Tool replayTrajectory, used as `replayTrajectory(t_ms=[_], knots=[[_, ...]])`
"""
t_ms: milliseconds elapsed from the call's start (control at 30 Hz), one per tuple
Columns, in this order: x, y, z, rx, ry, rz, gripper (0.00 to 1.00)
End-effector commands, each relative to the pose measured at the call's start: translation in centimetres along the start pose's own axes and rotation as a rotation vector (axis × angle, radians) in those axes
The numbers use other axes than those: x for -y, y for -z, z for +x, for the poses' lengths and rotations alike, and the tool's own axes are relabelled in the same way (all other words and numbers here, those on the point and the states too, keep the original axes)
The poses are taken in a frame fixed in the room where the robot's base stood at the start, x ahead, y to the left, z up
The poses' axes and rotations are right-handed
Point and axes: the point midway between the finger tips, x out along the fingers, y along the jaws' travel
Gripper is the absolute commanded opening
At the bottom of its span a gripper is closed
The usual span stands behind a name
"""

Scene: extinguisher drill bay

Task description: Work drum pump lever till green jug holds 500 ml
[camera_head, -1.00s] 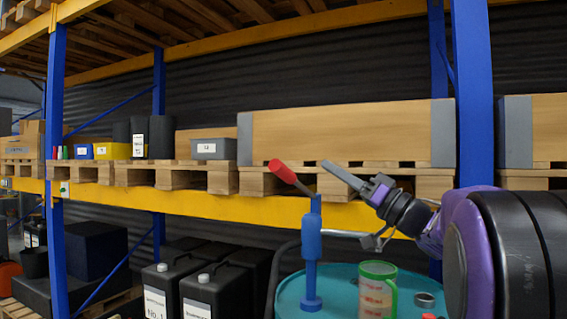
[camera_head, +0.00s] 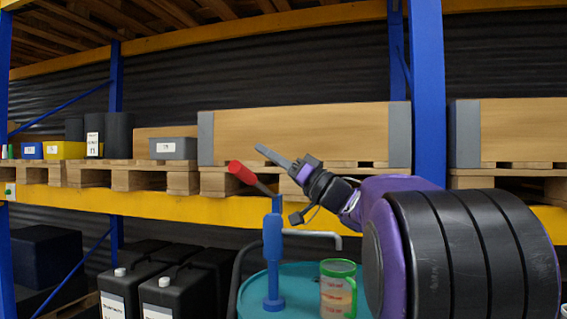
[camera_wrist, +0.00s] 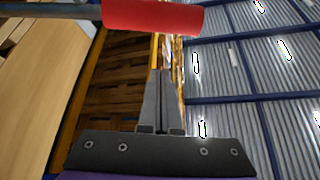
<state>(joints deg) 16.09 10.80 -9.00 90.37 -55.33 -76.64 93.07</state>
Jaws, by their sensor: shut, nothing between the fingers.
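The blue drum pump (camera_head: 272,258) stands upright on the teal drum (camera_head: 300,278). Its lever slopes up to the left and ends in a red grip (camera_head: 242,172). A grey spout (camera_head: 315,234) runs right and bends down above the green jug (camera_head: 338,293). The jug stands on the drum; its markings are too small to read. My gripper (camera_head: 259,149) is shut and empty, its tips just above and right of the red grip. In the wrist view the red grip (camera_wrist: 153,17) lies across the top, beyond my shut fingers (camera_wrist: 160,72), apart from them.
A rack shelf (camera_head: 140,204) behind carries pallets and a long wooden box (camera_head: 300,136). A blue rack post (camera_head: 429,100) rises at right. Black canisters (camera_head: 183,290) stand left of the drum. My arm covers the drum's right side.

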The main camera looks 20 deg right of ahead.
Motion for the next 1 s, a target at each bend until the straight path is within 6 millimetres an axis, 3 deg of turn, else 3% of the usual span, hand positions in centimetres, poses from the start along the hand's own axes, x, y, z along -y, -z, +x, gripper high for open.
replayTrajectory(t_ms=[133,200,400,1000], knots=[[0.0,-0.3,2.8,0.0,0.001,0.002,0.0],[-0.1,-1.7,1.9,0.001,-0.001,0.004,0.0],[0.0,-3.5,1.3,0.0,-0.001,0.001,0.0],[-0.1,-4.1,1.0,0.0,0.004,-0.009,0.0]])
